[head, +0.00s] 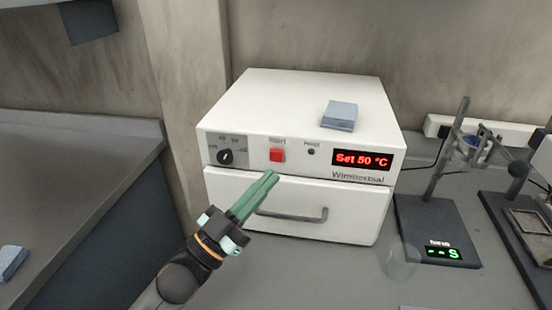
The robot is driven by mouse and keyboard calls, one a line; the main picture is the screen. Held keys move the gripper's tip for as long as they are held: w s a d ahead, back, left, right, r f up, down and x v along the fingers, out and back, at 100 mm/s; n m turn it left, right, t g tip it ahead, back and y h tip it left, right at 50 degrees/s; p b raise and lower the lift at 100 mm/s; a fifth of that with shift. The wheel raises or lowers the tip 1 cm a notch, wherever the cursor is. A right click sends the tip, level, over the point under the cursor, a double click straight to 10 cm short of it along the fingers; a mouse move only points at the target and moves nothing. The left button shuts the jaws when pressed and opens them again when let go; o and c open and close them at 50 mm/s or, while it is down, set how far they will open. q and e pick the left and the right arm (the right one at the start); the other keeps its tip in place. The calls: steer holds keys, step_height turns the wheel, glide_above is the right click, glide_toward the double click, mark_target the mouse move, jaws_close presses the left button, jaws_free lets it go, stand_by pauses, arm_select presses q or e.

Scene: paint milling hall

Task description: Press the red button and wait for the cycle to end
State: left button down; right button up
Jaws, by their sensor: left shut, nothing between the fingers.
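The display (361,160) reads "Set 50 °C" in red. A black dial (226,157) is left of the button, and a small dark "Heat" lamp (311,152) is right of it. The drawer below, with a grey handle (292,216), looks closed. My left gripper (270,178) is shut and empty, its green fingers pointing up and right, with the tips just below the button in the picture. I cannot tell whether they touch the panel. My right gripper is not in view.
A blue-grey block (339,115) lies on top of the oven. Right of it stand a black stirrer plate (437,230) with a stand and a clear glass vessel (401,262). Another blue-grey block (11,262) lies at far left. The bench before the oven is mostly clear.

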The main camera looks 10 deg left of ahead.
mark_target(282, 155)
arm_select(q)
steer(key=shift+w, duration=1.55)
stand_by(0.9)
steer(key=shift+w, duration=0.4)
steer(key=shift+w, duration=0.45)
stand_by(0.5)
steer(key=shift+s, duration=0.1)
steer(key=shift+s+p, duration=0.4)
steer(key=shift+s, duration=0.4)
steer(key=shift+s, duration=0.1)
